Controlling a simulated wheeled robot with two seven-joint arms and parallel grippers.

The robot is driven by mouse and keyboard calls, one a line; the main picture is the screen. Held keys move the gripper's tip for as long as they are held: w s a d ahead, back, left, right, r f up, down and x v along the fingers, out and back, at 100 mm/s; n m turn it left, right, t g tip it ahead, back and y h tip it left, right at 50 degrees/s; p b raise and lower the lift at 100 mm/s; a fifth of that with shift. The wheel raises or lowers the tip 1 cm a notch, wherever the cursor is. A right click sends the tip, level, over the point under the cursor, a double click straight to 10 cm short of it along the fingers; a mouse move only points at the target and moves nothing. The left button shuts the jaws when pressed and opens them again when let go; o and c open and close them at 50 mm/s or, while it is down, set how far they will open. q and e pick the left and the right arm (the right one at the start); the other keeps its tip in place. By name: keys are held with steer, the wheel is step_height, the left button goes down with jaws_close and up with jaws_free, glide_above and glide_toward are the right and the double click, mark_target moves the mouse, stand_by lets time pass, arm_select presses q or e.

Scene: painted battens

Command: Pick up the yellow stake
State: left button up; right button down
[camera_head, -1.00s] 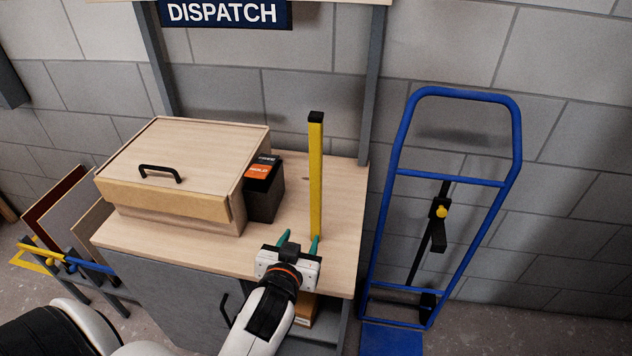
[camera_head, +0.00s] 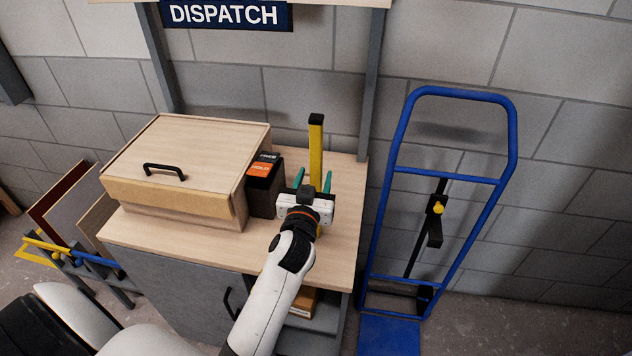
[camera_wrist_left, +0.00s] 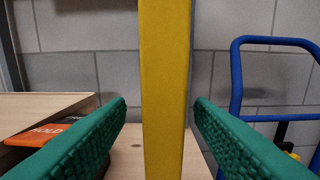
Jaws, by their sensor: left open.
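The yellow stake (camera_head: 316,151) stands upright on the wooden bench top, with a black cap at its top end. My left gripper (camera_head: 313,183) is open, and its green-padded fingers point toward the stake. In the left wrist view the stake (camera_wrist_left: 165,90) rises between the two open green fingers (camera_wrist_left: 160,110), with a gap on either side and no contact visible. In the head view the gripper hides the lower part of the stake. My right gripper does not show.
A wooden box with a black handle (camera_head: 185,170) sits on the bench (camera_head: 255,235), left of the stake. A black and orange box (camera_head: 264,184) stands between them. A blue hand truck (camera_head: 388,225) leans right of the bench. The grey block wall (camera_head: 440,50) is behind.

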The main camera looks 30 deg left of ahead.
arm_select(q)
steer(key=x, duration=0.3)
steer(key=shift+w+f, duration=0.15)
steer(key=shift+c, duration=0.3)
steer(key=c, duration=0.9)
jaws_close()
